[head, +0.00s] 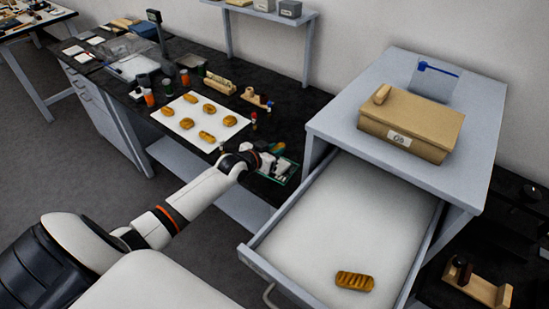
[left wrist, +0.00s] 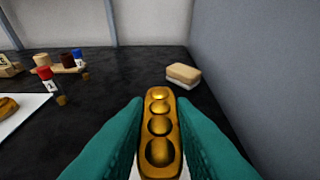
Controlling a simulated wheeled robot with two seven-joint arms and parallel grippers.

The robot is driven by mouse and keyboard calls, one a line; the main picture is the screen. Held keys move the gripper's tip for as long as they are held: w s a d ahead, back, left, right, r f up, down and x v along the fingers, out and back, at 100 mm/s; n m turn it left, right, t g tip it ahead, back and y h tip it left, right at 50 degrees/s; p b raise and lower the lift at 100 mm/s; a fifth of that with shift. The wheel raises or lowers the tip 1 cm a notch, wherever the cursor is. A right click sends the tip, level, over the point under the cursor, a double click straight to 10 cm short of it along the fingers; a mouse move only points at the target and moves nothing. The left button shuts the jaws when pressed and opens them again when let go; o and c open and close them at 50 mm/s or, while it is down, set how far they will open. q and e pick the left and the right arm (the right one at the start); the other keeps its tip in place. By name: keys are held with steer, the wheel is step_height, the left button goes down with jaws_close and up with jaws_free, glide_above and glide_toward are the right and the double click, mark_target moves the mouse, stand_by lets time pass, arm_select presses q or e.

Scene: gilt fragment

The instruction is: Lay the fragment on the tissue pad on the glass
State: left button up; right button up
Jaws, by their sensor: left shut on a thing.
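My left gripper (head: 273,156) is over the near right end of the black bench. Its teal fingers, seen in the left wrist view (left wrist: 160,135), are shut on a long gilt fragment (left wrist: 159,128) with a row of round bosses. The fragment points away from me between the fingers. A green-edged glass plate (head: 286,171) with white on it lies at the bench end, just below the gripper. The tissue pad is mostly hidden by the gripper; I cannot tell whether the fragment touches it. My right gripper is not in view.
A white sheet (head: 187,129) with several gilt pieces lies left of the gripper. A tan block (left wrist: 183,74) sits beyond the fingers. The grey cabinet (head: 335,135) bounds the right; its open drawer (head: 340,220) holds another gilt piece (head: 355,281). A red-capped vial (left wrist: 47,80) stands left.

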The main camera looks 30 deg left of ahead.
arm_select(q)
steer(key=shift+f, duration=2.05)
steer(key=o, duration=0.9)
steer(key=shift+o, duration=0.2)
steer(key=shift+r, duration=0.15)
steer(key=v, duration=1.2)
